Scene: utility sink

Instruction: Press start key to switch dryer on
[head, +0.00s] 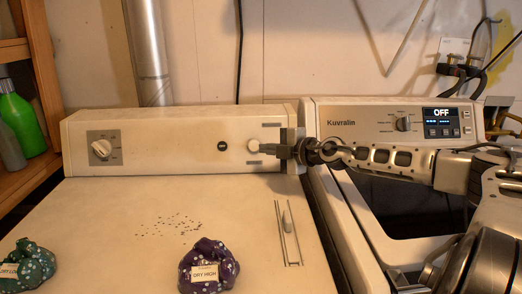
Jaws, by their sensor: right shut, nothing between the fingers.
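The dryer (110,215) is the white machine on the left, with a raised control panel (180,152) at its back. The panel carries a dial (102,148) at left, a small dark round button (222,146) in the middle and a pale round knob or key (254,146) at right. My right gripper (264,149) is shut and empty, reaching in from the right. Its tips are at the right edge of the pale round key and partly cover it. I cannot tell whether they touch it. My left gripper is out of view.
A washer with an open top and a display reading OFF (443,113) stands at right under my right arm. A purple pouch (208,265) and a green pouch (27,265) lie on the dryer top. A shelf with a green bottle (20,118) is at left.

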